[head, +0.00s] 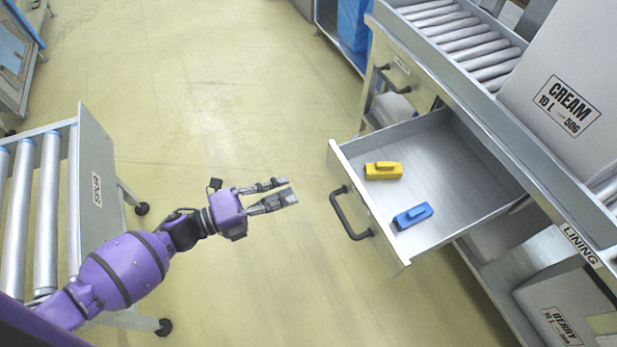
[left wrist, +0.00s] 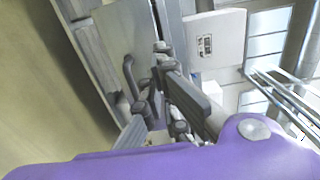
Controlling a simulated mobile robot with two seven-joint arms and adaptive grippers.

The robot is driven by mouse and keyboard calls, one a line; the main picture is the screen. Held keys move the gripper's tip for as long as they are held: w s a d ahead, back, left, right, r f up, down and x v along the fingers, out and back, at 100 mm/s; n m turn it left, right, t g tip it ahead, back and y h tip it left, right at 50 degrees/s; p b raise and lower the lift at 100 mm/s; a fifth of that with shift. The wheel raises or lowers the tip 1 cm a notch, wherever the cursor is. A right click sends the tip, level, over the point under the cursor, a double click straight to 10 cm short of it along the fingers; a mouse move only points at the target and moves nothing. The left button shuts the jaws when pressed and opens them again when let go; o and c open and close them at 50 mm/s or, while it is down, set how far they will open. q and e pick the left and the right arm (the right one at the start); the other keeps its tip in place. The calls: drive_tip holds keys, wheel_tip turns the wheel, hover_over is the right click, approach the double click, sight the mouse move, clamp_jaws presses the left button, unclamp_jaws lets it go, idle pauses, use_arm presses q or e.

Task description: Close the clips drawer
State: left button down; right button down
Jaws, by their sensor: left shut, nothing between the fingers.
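The clips drawer (head: 455,163) is pulled well out of the bench at the right of the head view. A yellow clip (head: 383,171) and a blue clip (head: 412,215) lie inside it. Its front carries a dark bar handle (head: 345,214), also seen in the left wrist view (left wrist: 128,76). My left gripper (head: 289,190) is shut and empty. In the head view it lies left of the drawer front, fingers pointing toward the handle, with a gap between. My right gripper is not in view.
A second drawer (head: 405,73) with its own handle is shut farther along the bench. A large CREAM box (head: 565,85) stands on top, above a LINING label (head: 580,245). A BERRY box (head: 565,310) sits below. A roller cart (head: 88,180) stands at left. Floor between is clear.

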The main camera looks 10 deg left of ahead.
sight(345, 169)
use_arm(q)
drive_tip(key=x, duration=1.3)
drive_tip(key=shift+w+d+p, duration=0.1)
drive_tip(key=shift+w+p, duration=0.05)
drive_tip(key=shift+p, duration=0.2)
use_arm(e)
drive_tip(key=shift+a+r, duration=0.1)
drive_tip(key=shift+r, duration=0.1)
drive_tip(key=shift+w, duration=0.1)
